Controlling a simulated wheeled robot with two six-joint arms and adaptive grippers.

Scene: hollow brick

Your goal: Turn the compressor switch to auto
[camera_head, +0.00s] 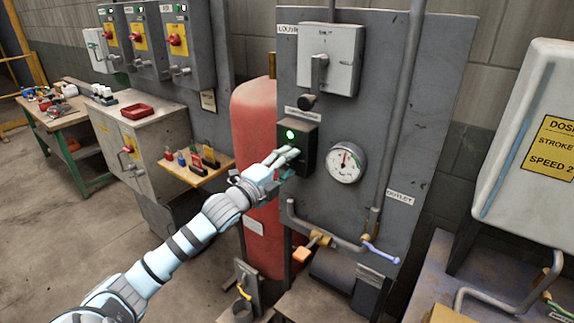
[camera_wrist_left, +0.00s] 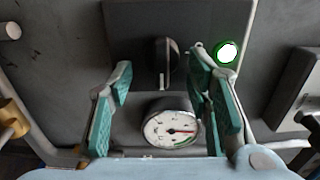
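The compressor switch is a black rotary knob (camera_wrist_left: 165,62) on a dark control box (camera_head: 309,136). In the left wrist view its pointer runs roughly up and down in the picture. A lit green lamp (camera_head: 290,134) sits on the same box and also shows in the left wrist view (camera_wrist_left: 227,52). My left gripper (camera_head: 289,163) is at the front of the box, and in the head view it hides the knob. In the left wrist view its fingers (camera_wrist_left: 161,66) are spread, with the knob between them and visible gaps on both sides. My right gripper is not in view.
A pressure gauge (camera_head: 346,162) is right of the box. A grey switch box with a lever (camera_head: 328,62) is above. A pipe with a blue valve handle (camera_head: 381,253) runs below. A red tank (camera_head: 258,112) stands behind my left arm.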

